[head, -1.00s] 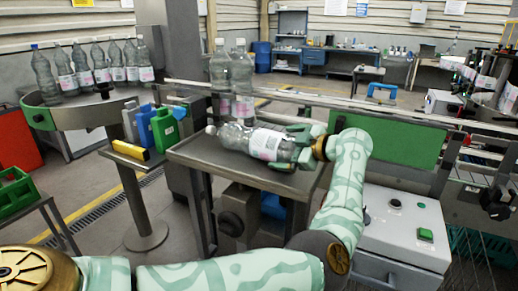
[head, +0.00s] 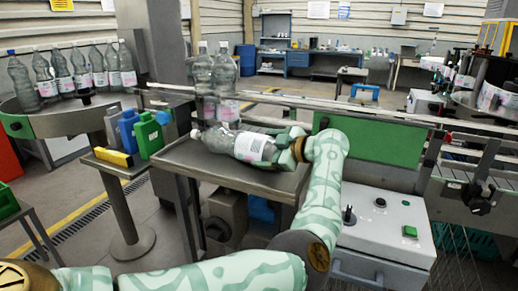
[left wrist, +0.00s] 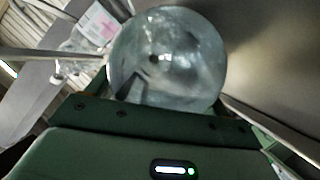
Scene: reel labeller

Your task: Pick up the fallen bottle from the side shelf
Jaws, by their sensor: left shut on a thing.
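The fallen bottle (head: 246,146), clear plastic with a white label and a pale cap, lies on its side on the grey metal side shelf (head: 190,163). Its cap points left and its base points right. My left gripper (head: 285,147) is shut on the bottle's base end, coming from the right. The fingers partly hide that end. In the left wrist view the bottle (left wrist: 167,60) shows its round base between the fingers. I cannot tell any gap between bottle and shelf. My right gripper is not in view.
Two upright bottles (head: 226,82) stand close behind the fallen one. Several bottles stand on a round table (head: 70,118) at left. Blue and green containers (head: 148,135) and a yellow block (head: 113,157) sit left of the shelf. A conveyor rail runs behind; a control box (head: 385,225) stands right.

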